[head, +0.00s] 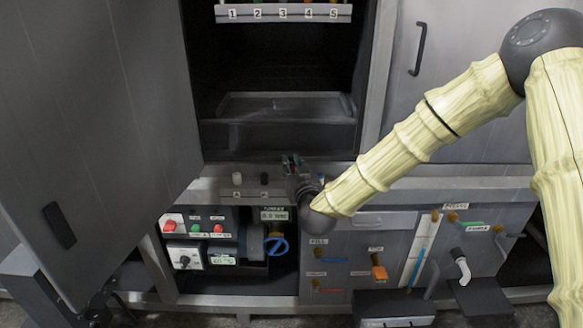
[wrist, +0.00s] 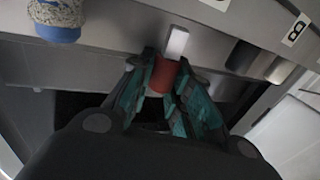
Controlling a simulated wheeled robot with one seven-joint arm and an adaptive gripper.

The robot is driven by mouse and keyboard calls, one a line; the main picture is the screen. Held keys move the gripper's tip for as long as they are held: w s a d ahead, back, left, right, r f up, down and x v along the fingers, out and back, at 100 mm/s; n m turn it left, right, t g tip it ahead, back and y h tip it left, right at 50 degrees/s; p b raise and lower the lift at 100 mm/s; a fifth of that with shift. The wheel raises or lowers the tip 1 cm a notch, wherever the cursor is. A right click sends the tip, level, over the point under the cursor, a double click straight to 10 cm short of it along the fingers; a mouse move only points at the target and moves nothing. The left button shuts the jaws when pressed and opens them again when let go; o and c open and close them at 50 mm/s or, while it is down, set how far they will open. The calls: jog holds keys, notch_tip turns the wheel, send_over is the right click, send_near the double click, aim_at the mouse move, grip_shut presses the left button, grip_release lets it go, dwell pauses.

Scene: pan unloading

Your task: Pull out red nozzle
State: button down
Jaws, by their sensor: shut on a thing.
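The red nozzle (wrist: 162,76) is a short red cylinder under a white block (wrist: 177,42) in the wrist view. My gripper (wrist: 160,88) has its green-padded fingers on either side of it and is shut on it. In the head view my gripper (head: 292,164) is at the ledge below the open cabinet bay, and I cannot make out the red nozzle there.
A blue-rimmed speckled part (wrist: 57,22) and a dark cylinder (wrist: 243,57) flank the fingers. A large open door (head: 100,110) fills the left. Below the ledge are a control box (head: 198,240) and a blue valve wheel (head: 276,245). The bay (head: 280,135) above is open.

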jog(key=shift+r+p, duration=0.85)
jog(key=shift+r, duration=0.55)
